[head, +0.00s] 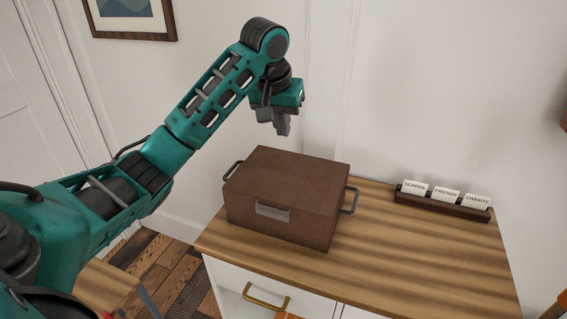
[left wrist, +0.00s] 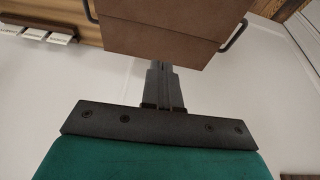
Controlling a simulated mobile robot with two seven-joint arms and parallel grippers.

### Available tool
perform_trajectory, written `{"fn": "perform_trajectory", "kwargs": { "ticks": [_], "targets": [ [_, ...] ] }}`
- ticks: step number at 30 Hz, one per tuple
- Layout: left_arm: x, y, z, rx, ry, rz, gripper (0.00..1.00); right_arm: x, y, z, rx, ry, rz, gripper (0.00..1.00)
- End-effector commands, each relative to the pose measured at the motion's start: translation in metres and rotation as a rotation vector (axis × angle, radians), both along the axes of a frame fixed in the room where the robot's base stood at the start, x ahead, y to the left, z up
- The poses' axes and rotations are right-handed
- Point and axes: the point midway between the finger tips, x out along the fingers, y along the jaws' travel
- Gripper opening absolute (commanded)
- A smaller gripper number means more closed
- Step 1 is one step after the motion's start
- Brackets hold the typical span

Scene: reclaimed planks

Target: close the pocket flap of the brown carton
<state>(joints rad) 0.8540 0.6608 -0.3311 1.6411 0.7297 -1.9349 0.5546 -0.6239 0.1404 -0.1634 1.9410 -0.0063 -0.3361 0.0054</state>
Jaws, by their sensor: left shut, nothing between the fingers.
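The brown carton (head: 285,185) stands on the wooden top of a cabinet, with dark handles at its sides and a grey plate on its front. Its top looks flat and closed; I cannot make out a separate pocket flap. The carton also shows at the top of the left wrist view (left wrist: 160,35). My left gripper (head: 283,131) is shut and empty, pointing down above the carton's back edge. In the left wrist view its fingers (left wrist: 163,72) reach toward the carton's near edge; whether they touch it I cannot tell. My right gripper is not in view.
A dark holder (head: 445,203) with cards reading SCHOOL, FRIENDS and CHARITY stands at the back right of the wooden top (head: 410,250). The top is clear right of the carton. A white wall (head: 400,80) is behind. A drawer with a brass handle (head: 265,298) is below.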

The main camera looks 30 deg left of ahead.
Motion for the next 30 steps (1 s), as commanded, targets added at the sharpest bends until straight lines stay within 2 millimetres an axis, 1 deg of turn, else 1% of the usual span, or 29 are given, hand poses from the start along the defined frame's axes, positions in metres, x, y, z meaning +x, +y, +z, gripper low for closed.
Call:
{"fn": "perform_trajectory", "kwargs": {
  "ticks": [5, 8, 11, 21, 24, 30],
  "targets": [
    [-0.006, 0.000, -0.002, 0.027, 0.025, -0.019, 0.00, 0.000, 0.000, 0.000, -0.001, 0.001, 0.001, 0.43],
    [-0.004, 0.000, -0.009, 0.029, 0.030, -0.019, 0.00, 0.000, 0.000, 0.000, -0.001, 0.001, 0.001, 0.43],
    [0.000, 0.001, -0.023, 0.028, 0.031, -0.020, 0.00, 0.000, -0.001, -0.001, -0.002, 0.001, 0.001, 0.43],
    [0.022, 0.006, -0.091, 0.026, 0.029, -0.019, 0.00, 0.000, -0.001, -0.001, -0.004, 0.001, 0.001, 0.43],
    [0.025, 0.007, -0.109, 0.027, 0.030, -0.018, 0.00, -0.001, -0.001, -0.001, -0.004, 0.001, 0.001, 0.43],
    [0.027, 0.008, -0.130, 0.027, 0.027, -0.019, 0.00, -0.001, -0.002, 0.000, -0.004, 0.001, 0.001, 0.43]
  ]
}}
